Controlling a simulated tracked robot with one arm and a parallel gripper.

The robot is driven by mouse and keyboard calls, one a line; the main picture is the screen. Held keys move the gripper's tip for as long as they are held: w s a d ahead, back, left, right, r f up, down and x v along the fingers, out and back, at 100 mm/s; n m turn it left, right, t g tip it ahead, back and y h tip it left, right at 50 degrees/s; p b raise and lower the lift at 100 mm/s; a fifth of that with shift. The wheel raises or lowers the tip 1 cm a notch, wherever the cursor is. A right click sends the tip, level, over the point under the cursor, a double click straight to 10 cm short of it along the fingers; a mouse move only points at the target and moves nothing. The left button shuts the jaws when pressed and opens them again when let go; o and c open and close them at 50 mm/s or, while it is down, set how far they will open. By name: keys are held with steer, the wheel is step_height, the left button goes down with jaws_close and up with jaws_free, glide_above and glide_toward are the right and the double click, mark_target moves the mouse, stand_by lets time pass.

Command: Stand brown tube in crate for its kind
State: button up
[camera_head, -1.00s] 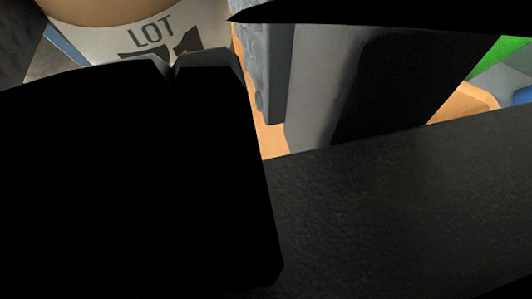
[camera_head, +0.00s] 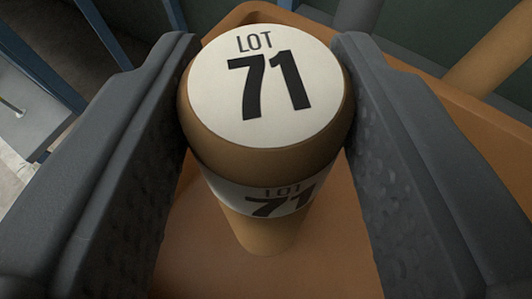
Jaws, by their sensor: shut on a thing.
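A brown tube (camera_head: 262,165) with a white label reading "LOT 71" on its cap and another around its side is in the middle of the head view. Its cap faces the camera and its body runs away below. My gripper (camera_head: 266,100) is shut on the tube, with one dark grey finger on each side near the cap. An orange surface (camera_head: 190,262) with a raised rim lies behind and below the tube. I cannot tell whether the tube's lower end touches it. No crate is clearly recognisable.
Blue bars (camera_head: 105,35) and a pale grey surface (camera_head: 25,120) are at the left. A tan cylindrical thing (camera_head: 490,50) crosses the upper right corner. A grey post-like thing (camera_head: 357,14) shows at the top. The background is dark green.

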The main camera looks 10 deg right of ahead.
step_height(320, 180, down, 2)
steer(key=shift+f, duration=0.25)
steer(key=o, duration=1.2)
steer(key=shift+s+r, duration=0.1)
steer(key=shift+r, duration=0.05)
steer(key=shift+s+a+r, duration=0.15)
steer(key=shift+s, duration=0.1)
steer(key=v, duration=1.1)
steer(key=shift+s+p, duration=0.15)
steer(key=shift+p, duration=0.2)
